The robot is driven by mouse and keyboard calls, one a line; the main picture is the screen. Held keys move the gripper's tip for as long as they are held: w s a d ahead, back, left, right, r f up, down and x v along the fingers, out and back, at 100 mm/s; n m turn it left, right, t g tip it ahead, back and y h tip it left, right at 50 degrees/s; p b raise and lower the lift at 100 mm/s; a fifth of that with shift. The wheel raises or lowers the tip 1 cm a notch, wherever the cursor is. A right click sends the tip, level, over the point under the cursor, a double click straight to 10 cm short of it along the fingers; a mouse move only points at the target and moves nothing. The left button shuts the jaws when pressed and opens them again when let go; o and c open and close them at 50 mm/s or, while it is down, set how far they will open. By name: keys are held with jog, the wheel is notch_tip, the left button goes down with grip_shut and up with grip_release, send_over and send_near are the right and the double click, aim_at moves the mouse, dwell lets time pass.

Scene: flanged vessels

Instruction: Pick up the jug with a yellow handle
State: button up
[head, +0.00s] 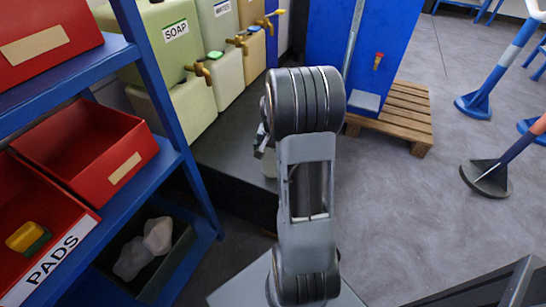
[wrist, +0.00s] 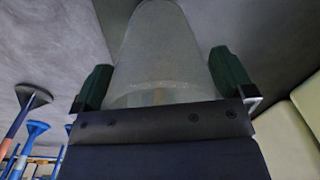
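A pale, translucent vessel (wrist: 155,50) fills the upper middle of the wrist view. My gripper (wrist: 163,80) has one green finger on each side of it. The fingers stand wide apart, with the vessel's wall close to both. I cannot tell whether they press on it. A faint tan patch shows low through the vessel. I see no yellow handle on it, so I cannot tell whether this is the jug with a yellow handle. In the head view my own arm hides most of the gripper; a small pale piece (head: 269,161) shows left of the arm.
A dark low platform (head: 225,150) lies behind my arm. Dispensers with brass taps, one labelled SOAP (head: 172,55), stand on it. A blue shelf (head: 165,160) with red bins (head: 85,145) is at left. A wooden pallet (head: 405,115) lies beyond; grey floor (head: 390,220) is open at right.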

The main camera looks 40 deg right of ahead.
jog(key=c, duration=0.6)
